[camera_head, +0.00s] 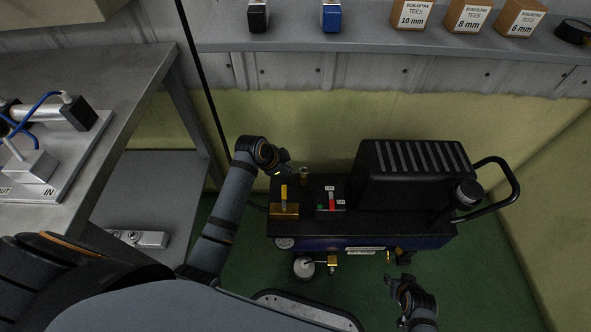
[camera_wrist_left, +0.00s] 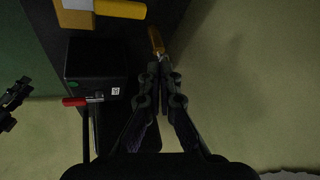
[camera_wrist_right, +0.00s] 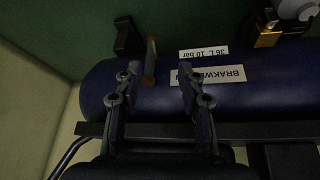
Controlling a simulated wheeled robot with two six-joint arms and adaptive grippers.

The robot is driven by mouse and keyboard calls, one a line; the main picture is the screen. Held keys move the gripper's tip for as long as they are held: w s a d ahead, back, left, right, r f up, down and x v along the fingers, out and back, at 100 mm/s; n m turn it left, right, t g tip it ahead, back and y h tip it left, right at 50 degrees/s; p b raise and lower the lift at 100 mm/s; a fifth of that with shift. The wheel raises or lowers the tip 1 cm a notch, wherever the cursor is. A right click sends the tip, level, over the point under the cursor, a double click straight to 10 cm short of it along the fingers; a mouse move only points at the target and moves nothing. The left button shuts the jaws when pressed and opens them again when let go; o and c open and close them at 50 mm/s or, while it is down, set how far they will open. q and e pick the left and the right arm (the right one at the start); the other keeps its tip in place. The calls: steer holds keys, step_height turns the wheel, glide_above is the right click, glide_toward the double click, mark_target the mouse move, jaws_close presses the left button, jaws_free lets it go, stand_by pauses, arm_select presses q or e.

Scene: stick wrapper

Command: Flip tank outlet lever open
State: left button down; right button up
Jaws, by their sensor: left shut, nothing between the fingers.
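A yellow lever (camera_head: 284,193) sits on a brass block (camera_head: 285,210) at the left end of the black compressor's top. The lever also shows at the top left of the left wrist view (camera_wrist_left: 120,8). My left gripper (camera_head: 284,166) is shut and empty behind the block, beside a small brass fitting (camera_head: 303,173). In the left wrist view that fitting (camera_wrist_left: 156,40) lies just beyond the closed fingertips; contact is unclear. My right gripper (camera_head: 401,285) is open in front of the compressor. In the right wrist view a brass piece (camera_wrist_right: 150,62) shows between its fingers; they look apart from it.
A black switch box (camera_head: 329,197) with a red lever stands right of the brass block. A ribbed black housing (camera_head: 415,175) and a curved handle (camera_head: 510,175) fill the right end. The blue tank (camera_wrist_right: 225,95) lies below. A metal bench (camera_head: 90,75) stands left.

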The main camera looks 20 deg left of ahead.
mark_target(284, 193)
arm_select(q)
steer(key=r+m+g, duration=0.1)
steer(key=s+d+m+g+p, duration=0.1)
steer(key=s+r+m+g, duration=0.1)
steer(key=g, duration=0.1)
steer(key=shift+s+d+r+h+p, duration=0.25)
steer(key=shift+d+r+h+p, duration=0.05)
steer(key=shift+r, duration=0.05)
arm_select(e)
steer(key=s+d+f+g, duration=0.1)
steer(key=s+f+g, duration=0.2)
steer(key=s, duration=0.5)
steer(key=shift+s+f+g, duration=0.2)
steer(key=shift+s+g, duration=0.05)
steer(key=shift+g, duration=0.15)
arm_select(q)
steer(key=shift+f, duration=0.1)
arm_select(e)
steer(key=shift+d, duration=0.1)
